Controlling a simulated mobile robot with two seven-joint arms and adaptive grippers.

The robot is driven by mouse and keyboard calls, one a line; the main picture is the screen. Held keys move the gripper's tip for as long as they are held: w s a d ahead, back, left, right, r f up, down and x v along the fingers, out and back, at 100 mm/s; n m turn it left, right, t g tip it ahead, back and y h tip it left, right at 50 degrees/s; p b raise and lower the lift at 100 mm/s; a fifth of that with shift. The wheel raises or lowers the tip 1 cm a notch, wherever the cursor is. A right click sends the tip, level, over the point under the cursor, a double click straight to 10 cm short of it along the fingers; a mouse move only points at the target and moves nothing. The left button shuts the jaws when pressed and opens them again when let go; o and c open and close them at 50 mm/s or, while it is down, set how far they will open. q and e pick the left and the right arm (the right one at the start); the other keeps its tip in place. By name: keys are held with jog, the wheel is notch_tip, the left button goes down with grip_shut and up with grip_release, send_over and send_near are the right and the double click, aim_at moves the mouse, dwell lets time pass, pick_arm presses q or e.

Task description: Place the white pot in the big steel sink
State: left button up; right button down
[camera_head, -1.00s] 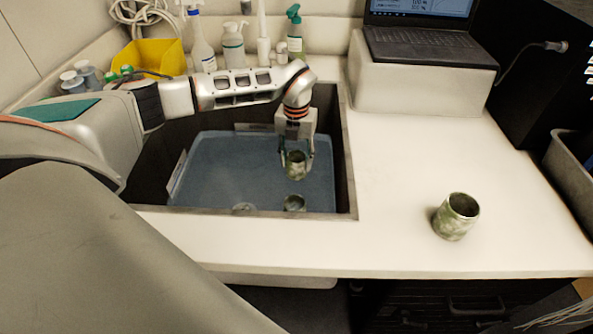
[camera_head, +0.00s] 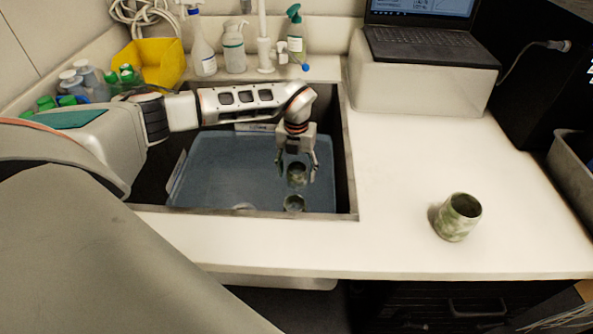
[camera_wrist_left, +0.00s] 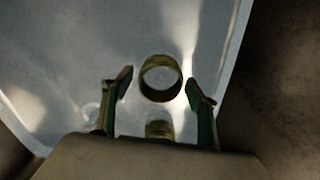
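The big steel sink (camera_head: 349,165) is set into the counter, with a blue-grey tub (camera_head: 225,165) inside it. A round, open-topped, mottled green and whitish pot (camera_head: 297,180) is in the tub, below and between my left gripper's fingers. It shows as a ring in the left wrist view (camera_wrist_left: 161,95). My left gripper (camera_head: 298,172) is open, with a gap on each side of this pot. A second similar pot (camera_head: 295,203) is nearer the tub's front, partly hidden in the wrist view. A third mottled pot (camera_head: 457,217) stands upright on the counter. My right gripper is out of view.
A laptop (camera_head: 425,43) sits on a white block (camera_head: 425,88) at the back right. Bottles (camera_head: 234,47) and a yellow bin (camera_head: 155,60) stand behind the sink. A grey container (camera_head: 575,165) is at the right edge. The counter right of the sink is mostly clear.

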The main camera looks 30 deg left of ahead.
pick_arm(q)
jog(key=shift+r, duration=0.1)
notch_tip(320, 180, up, 12)
jog(key=p, duration=0.1)
jog(key=shift+p, duration=0.3)
jog(key=shift+r, duration=0.1)
dwell(0.5)
